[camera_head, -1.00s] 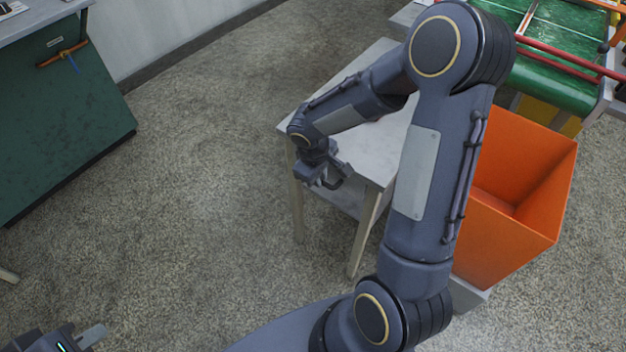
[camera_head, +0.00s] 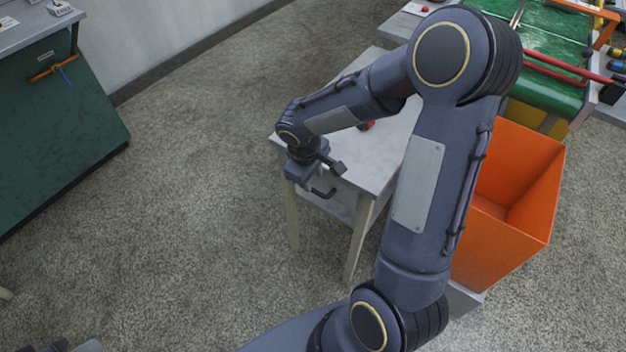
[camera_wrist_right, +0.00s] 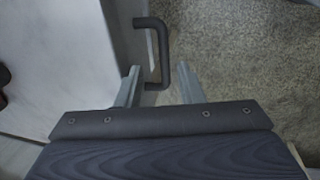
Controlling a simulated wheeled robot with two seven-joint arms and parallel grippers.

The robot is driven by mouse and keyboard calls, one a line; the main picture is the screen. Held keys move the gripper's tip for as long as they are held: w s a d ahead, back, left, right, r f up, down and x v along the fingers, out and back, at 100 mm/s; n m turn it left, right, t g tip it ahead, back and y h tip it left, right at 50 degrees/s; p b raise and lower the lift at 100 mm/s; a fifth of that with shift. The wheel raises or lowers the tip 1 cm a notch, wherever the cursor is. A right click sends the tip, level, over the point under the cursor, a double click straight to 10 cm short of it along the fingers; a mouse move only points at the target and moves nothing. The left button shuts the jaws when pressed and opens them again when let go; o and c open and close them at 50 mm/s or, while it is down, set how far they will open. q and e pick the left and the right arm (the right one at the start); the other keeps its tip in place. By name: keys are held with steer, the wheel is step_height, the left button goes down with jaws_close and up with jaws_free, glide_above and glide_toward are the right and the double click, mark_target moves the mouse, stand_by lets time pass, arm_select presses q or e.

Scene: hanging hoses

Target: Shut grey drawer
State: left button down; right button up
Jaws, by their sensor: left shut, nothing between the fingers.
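The grey drawer is in the small grey table; its front (camera_wrist_right: 122,40) shows in the right wrist view, with a dark U-shaped handle (camera_wrist_right: 164,55). How far the drawer stands out is hard to tell. My right gripper (camera_head: 331,180) is at the table's near left side in the head view. In the right wrist view my right gripper (camera_wrist_right: 161,80) is open, its fingers apart, with the handle's near end between or just beyond the fingertips. My left gripper (camera_head: 75,347) is only partly in view at the bottom left, far from the table, shut and empty.
The grey table top (camera_head: 378,155) holds a small red item (camera_head: 366,126), partly hidden by my right arm. An orange bin (camera_head: 515,205) stands right of the table. A green bench (camera_head: 60,110) is at the left. The floor between is clear.

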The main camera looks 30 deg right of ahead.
steer(key=shift+s+a+r, duration=0.1)
steer(key=shift+a+r, duration=0.1)
steer(key=shift+r, duration=0.75)
steer(key=shift+s+a+r, duration=0.1)
steer(key=shift+a+r, duration=0.1)
steer(key=shift+r, duration=0.75)
